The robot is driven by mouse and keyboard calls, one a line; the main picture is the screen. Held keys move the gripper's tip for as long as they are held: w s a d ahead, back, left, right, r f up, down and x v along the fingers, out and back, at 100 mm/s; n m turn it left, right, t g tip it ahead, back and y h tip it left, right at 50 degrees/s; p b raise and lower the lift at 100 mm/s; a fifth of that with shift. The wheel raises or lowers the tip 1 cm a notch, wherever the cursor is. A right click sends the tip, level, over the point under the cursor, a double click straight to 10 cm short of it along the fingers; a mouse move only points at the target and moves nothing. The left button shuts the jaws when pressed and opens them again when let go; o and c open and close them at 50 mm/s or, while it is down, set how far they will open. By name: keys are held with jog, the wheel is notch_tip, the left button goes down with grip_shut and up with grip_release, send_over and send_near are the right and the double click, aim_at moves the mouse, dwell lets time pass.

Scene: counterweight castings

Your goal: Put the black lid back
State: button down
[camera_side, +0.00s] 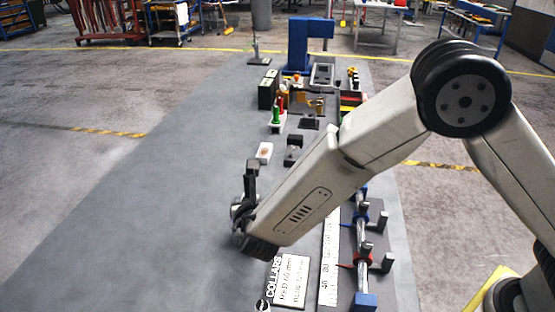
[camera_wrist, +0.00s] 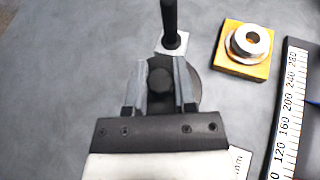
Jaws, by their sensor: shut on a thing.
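In the wrist view my gripper (camera_wrist: 161,78) is closed around the round knob of the black lid (camera_wrist: 201,92), a dark disc that shows beyond the right finger. The fingers and gripper body hide much of the lid. How high it is above the grey surface I cannot tell. In the side view my gripper (camera_side: 245,207) is low over the left part of the work strip, and the arm hides most of what it holds.
In the wrist view a black upright post (camera_wrist: 170,20) on a pale square base stands just beyond the lid. A silver flanged ring (camera_wrist: 247,42) sits on a yellow block to the right. A ruler (camera_wrist: 289,105) lies farther right. Open grey surface is on the left.

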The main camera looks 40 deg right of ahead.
jog(key=shift+f, duration=0.1)
jog(key=shift+w+a+f, duration=0.1)
jog(key=shift+w+f, duration=0.1)
jog(key=shift+f, duration=1.5)
jog(key=shift+f, duration=0.15)
jog(key=shift+c, duration=2.2)
grip_release()
jog(key=shift+s+a+r, duration=0.1)
jog(key=shift+s+r, duration=0.05)
jog(key=shift+r, duration=0.05)
jog(key=v, duration=1.1)
jog(key=shift+s+r, duration=0.15)
jog(key=shift+s, duration=0.1)
